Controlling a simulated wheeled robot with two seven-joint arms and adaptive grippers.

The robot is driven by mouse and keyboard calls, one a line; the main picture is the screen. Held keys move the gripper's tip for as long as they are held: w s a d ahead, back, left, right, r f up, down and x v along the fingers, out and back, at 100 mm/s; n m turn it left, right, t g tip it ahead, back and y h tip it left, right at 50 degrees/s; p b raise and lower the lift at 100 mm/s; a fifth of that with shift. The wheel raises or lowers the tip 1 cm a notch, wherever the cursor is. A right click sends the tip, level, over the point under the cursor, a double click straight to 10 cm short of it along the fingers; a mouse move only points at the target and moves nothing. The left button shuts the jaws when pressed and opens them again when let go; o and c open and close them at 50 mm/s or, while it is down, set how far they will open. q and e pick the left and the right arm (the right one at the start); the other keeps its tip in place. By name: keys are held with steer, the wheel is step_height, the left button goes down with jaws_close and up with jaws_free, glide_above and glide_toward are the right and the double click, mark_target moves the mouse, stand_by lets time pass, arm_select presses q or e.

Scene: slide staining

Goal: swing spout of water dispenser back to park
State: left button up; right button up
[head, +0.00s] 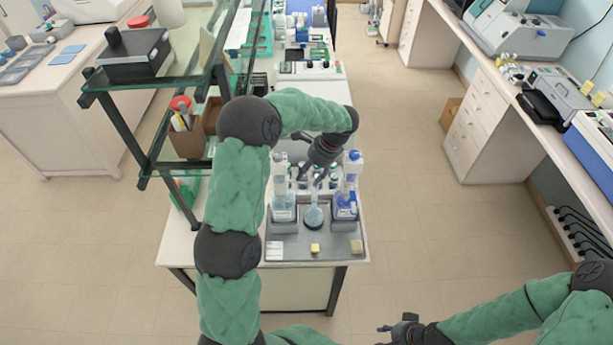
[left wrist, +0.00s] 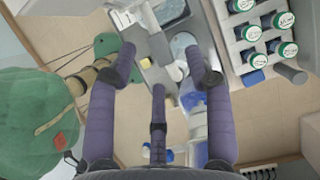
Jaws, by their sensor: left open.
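Two dispenser bottles stand on a grey tray (head: 300,249). The left bottle (head: 284,207) holds pale, clear-looking liquid, and the right bottle (head: 345,205) holds deep blue liquid. The left one looks like the water dispenser. My left gripper (head: 313,180) is open above the flask, between the bottle tops. Its fingers spread over the tray in the left wrist view (left wrist: 160,85), with nothing held. The spout is too small and covered to make out. My right gripper (head: 388,329) is at the bottom edge, away from the bench; its finger state is unclear.
A glass shelf (head: 165,75) with dark posts stands left of my arm. The floor right of the bench is clear.

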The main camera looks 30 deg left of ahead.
mark_target(302, 181)
arm_select(q)
steer(key=shift+x, duration=1.25)
jaws_close()
